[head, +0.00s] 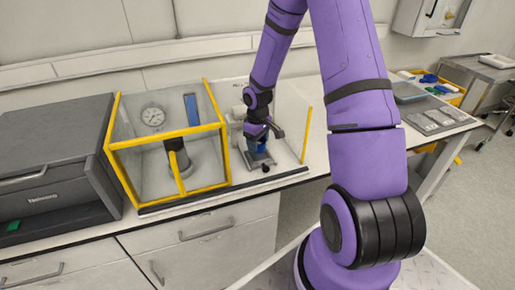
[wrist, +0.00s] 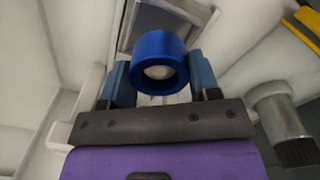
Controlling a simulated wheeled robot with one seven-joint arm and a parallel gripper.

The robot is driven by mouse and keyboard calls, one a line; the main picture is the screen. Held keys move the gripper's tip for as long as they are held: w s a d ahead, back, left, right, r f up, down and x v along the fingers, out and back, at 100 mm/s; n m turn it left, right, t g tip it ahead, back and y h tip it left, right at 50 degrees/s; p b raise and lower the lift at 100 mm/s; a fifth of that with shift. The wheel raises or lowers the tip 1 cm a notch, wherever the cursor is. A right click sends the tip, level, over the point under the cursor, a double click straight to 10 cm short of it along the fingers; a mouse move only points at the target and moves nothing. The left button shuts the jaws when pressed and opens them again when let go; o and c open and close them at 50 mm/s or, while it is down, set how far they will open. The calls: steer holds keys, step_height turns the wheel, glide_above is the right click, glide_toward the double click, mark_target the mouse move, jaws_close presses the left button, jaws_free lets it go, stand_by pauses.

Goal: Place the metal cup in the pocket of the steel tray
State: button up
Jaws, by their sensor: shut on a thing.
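My gripper (head: 261,136) is inside the right-hand clear-walled bay on the bench, above a small grey stand (head: 260,161). In the wrist view its two blue-grey fingers (wrist: 160,82) are shut on a short blue cylinder with a pale, rounded middle, which I take to be the metal cup (wrist: 157,47). In the head view the cup (head: 262,146) is a small blue patch, partly hidden by the gripper. I cannot tell whether it touches the stand. The steel tray (head: 436,120), with several pockets, lies on the bench at the right, well away from the gripper.
A yellow-framed clear enclosure (head: 166,140) with a gauge and a dark cylinder stands left of the gripper. A grey box machine (head: 50,160) is farther left. Clear panels with yellow edges flank the gripper. A yellow bin (head: 448,93) sits behind the tray.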

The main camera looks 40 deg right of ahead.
steer(key=shift+f, duration=1.5)
steer(key=o, duration=1)
steer(key=shift+f, duration=0.1)
steer(key=s+a+r+t+h, duration=0.1)
steer(key=s+a+r, duration=0.1)
steer(key=r, duration=1)
steer(key=s+a+r, duration=0.2)
steer(key=r, duration=1)
steer(key=s+a+r+m+t, duration=0.1)
steer(key=s+a+r, duration=0.2)
steer(key=s+r, duration=0.2)
steer(key=s+a+r+m+t, duration=0.1)
steer(key=s+a+r, duration=0.2)
steer(key=s, duration=0.7)
steer(key=s+a+r+m+t+y, duration=0.1)
steer(key=s+a+r+t, duration=0.1)
steer(key=s+r, duration=0.5)
steer(key=shift+s+a+r+m, duration=0.3)
steer(key=shift+s+a+r, duration=0.1)
steer(key=shift+a+r, duration=0.1)
